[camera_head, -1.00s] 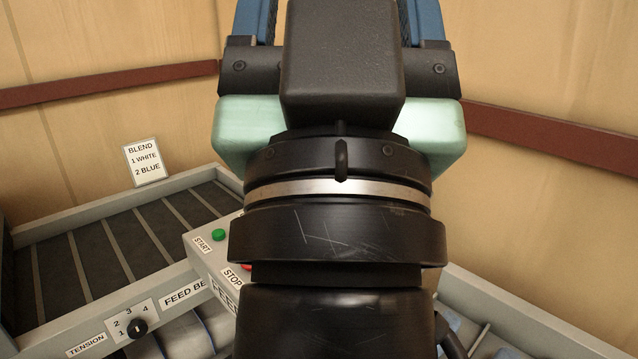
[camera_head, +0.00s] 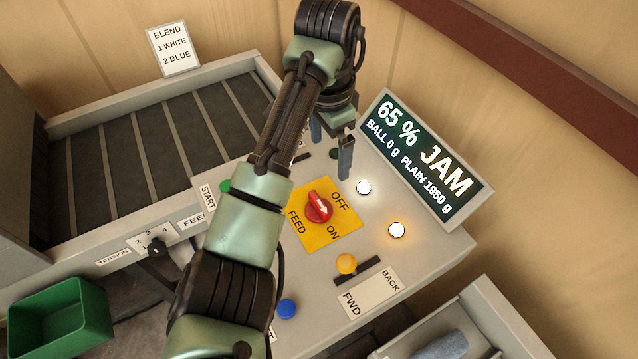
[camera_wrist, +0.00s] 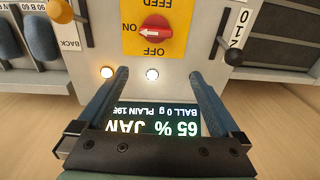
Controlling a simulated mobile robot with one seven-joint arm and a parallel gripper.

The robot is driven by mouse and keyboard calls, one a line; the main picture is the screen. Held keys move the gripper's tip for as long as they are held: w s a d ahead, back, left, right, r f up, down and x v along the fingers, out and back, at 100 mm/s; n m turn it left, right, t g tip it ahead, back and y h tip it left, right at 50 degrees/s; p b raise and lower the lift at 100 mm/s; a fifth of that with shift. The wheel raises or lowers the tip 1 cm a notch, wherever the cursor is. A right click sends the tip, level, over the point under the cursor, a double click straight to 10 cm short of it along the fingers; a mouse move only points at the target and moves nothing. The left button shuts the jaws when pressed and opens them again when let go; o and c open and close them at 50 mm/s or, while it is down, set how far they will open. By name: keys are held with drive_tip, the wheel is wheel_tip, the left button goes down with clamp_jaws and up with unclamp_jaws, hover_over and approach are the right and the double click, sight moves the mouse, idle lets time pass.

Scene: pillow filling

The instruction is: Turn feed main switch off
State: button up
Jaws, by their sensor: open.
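The feed main switch is a red rotary knob (camera_head: 319,206) on a yellow plate (camera_head: 343,238) marked FEED, OFF and ON. Its white arrow points toward ON. The red knob also shows upside down at the top of the wrist view (camera_wrist: 155,29), with its arrow pointing left to ON. My gripper (camera_head: 331,152) is open and empty, above the panel's back part, beyond the knob and apart from it. In the wrist view my gripper's two fingers (camera_wrist: 157,74) frame the display and point toward the switch side.
A lit display (camera_head: 423,158) reads 65 % JAM at the back right. A white lamp (camera_head: 364,187) and an orange lamp (camera_head: 397,229) glow near the switch. A yellow-knobbed FWD/BACK lever (camera_head: 346,263) and a blue knob (camera_head: 287,308) stand nearer. A green bin (camera_head: 62,318) is lower left.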

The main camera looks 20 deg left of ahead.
sight(319, 202)
drive_tip(key=shift+g, duration=0.5)
drive_tip(key=f, duration=0.4)
drive_tip(key=s+a+f+b, duration=0.1)
drive_tip(key=f, duration=0.8)
drive_tip(key=shift+s+a+f, duration=0.2)
drive_tip(key=shift+s, duration=0.1)
drive_tip(key=c, duration=1.1)
drive_tip(key=shift+c, duration=0.2)
